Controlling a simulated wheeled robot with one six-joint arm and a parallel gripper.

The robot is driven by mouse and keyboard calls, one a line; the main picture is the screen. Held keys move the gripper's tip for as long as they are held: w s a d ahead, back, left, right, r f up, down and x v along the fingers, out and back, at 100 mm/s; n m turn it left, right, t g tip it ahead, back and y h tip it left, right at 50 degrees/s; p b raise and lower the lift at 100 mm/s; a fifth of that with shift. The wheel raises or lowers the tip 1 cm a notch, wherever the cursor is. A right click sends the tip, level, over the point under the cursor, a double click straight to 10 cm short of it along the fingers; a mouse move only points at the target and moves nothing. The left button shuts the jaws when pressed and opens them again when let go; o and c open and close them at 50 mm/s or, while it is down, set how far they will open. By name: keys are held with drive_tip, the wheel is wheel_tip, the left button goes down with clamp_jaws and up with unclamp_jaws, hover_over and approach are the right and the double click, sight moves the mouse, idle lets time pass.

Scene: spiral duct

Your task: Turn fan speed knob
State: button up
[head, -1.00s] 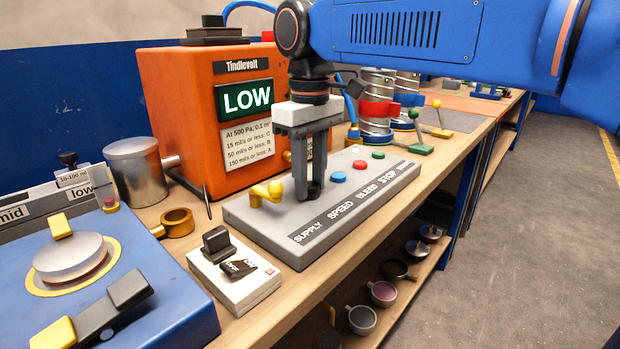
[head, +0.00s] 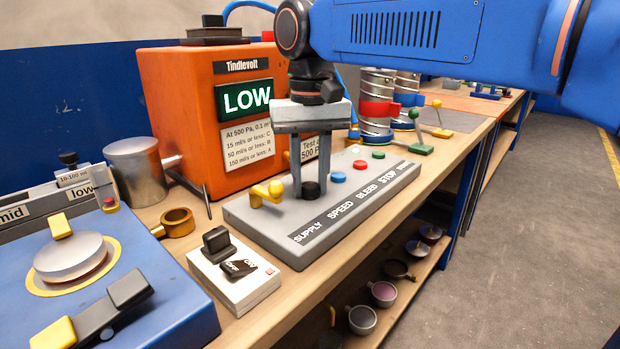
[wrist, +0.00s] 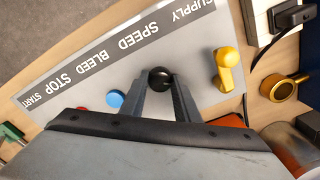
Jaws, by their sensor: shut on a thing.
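The fan speed knob is a round black knob (head: 311,188) above the SPEED label on the grey control panel (head: 262,222). In the wrist view the black knob (wrist: 161,78) sits between my fingertips. My gripper (head: 309,192) points down at the panel and is shut on the knob, with a finger on either side. It also shows in the wrist view (wrist: 160,84). The knob's pointer mark, if any, cannot be made out. The orange Tindlevolt box (head: 180,115) behind shows LOW on its green display (head: 246,98).
A yellow lever (head: 268,193) stands just left of the knob, over SUPPLY. A blue button (head: 339,177), a red button (head: 359,165) and a green button (head: 378,155) lie to the right. A white switch box (head: 233,275) sits in front.

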sight(310, 185)
idle(0.3)
drive_tip(key=o, duration=1)
drive_tip(key=shift+o, duration=0.2)
drive_tip(key=shift+r, duration=0.1)
wheel_tip(310, 185, up, 17)
drive_tip(key=shift+r, duration=0.1)
drive_tip(key=s+d+f+m+t, duration=0.1)
drive_tip(key=s+d+f, duration=0.1)
drive_tip(key=d+f, duration=0.65)
drive_tip(key=s+d+f+t, duration=0.1)
drive_tip(key=s+d+f, duration=0.1)
drive_tip(key=d+f, duration=0.6)
drive_tip(key=s+d+f+t, duration=0.1)
drive_tip(key=s+d+f, duration=0.2)
drive_tip(key=f, duration=0.4)
drive_tip(key=s+d+f+m+t, duration=0.1)
drive_tip(key=s+d+f, duration=0.3)
drive_tip(key=f, duration=0.3)
drive_tip(key=s+d+f, duration=0.4)
drive_tip(key=d+f, duration=0.2)
drive_tip(key=f, duration=0.2)
drive_tip(key=shift+s+m+t, duration=0.15)
drive_tip(key=shift+m+t, duration=0.25)
